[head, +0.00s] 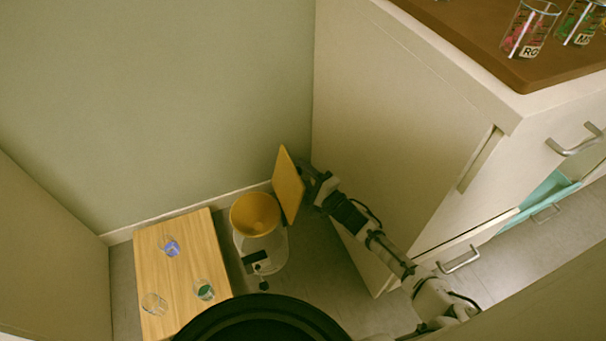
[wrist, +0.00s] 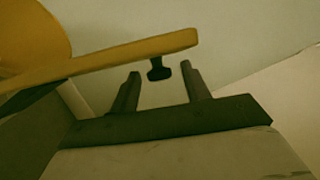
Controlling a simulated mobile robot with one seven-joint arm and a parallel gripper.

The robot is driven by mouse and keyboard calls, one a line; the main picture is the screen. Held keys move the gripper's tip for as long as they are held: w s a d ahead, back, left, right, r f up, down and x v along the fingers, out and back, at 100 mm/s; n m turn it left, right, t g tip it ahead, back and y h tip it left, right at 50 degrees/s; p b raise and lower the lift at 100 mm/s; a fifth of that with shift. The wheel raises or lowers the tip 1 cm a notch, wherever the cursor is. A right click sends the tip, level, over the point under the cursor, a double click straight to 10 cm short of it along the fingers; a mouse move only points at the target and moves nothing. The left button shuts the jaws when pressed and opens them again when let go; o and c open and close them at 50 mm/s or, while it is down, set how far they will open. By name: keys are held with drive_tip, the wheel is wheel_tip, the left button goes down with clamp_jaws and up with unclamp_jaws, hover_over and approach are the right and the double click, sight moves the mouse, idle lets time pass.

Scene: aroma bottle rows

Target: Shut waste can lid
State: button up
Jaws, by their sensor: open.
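The waste can (head: 262,250) stands on the floor by the back wall, with a clear body and an orange-yellow inside. Its yellow lid (head: 288,185) is raised, standing steeply on the can's right side. My gripper (head: 312,180) is at the lid's right side, close to its outer face. In the wrist view, the lid (wrist: 120,58) slants across the upper left, and a dark knob (wrist: 159,70) sticks out from it. My gripper (wrist: 160,82) is open there, with the knob between or just beyond its fingertips. I cannot tell if the fingers touch it.
A low wooden table (head: 165,285) with several small glasses stands left of the can. A white cabinet (head: 410,130) rises close on the right, with a brown top holding labelled beakers (head: 530,30). A dark round shape (head: 262,320) fills the bottom middle.

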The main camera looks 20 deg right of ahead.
clamp_jaws()
idle(0.3)
